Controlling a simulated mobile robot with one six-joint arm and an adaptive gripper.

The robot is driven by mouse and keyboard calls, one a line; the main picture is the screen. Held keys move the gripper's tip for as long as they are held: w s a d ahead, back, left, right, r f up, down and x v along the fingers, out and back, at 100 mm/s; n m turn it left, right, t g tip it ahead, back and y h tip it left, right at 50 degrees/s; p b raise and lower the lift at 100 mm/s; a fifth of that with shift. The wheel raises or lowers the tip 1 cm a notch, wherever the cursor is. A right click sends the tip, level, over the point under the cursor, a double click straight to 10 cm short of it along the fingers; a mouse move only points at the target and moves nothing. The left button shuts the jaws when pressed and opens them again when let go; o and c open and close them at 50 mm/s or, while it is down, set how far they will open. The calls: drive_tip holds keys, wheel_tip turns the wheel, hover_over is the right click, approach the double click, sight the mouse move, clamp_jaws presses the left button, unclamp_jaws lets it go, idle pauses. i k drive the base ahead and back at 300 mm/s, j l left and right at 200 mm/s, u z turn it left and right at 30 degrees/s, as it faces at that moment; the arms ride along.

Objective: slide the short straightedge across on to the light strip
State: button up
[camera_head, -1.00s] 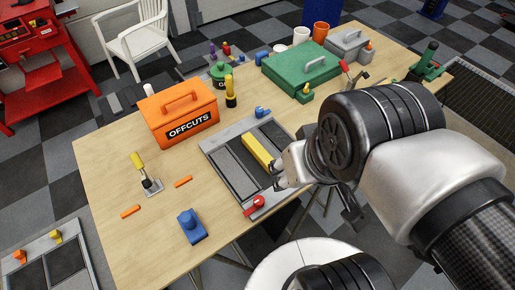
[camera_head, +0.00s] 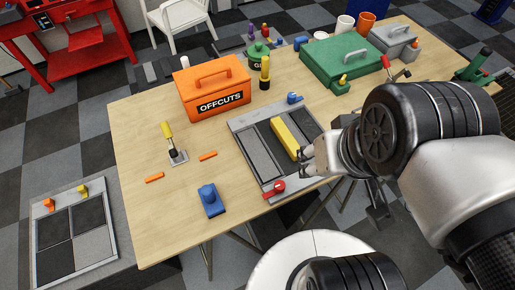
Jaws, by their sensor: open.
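A yellow bar (camera_head: 286,138), which looks like the short straightedge, lies on a grey framed board (camera_head: 240,121) on the wooden table. The board has a greyer strip (camera_head: 260,153) on the left, which looks like the lighter one, and a darker area to its right, where the bar lies. My gripper (camera_head: 306,155) is open at the right side of the bar, close to its near end. I cannot tell whether a finger touches the bar. My wrist hides part of the board's right side.
A red knob (camera_head: 277,187) is on the board's near edge and a blue piece (camera_head: 294,98) at its far end. A green case (camera_head: 345,60) stands behind.

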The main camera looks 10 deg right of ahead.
sight(290, 143)
drive_tip(key=i+l+u, duration=0.25)
drive_tip(key=l+u, duration=0.2)
drive_tip(key=l, duration=0.2)
drive_tip(key=l+u, duration=0.25)
drive_tip(key=i+l, duration=0.05)
drive_tip(key=l, duration=0.05)
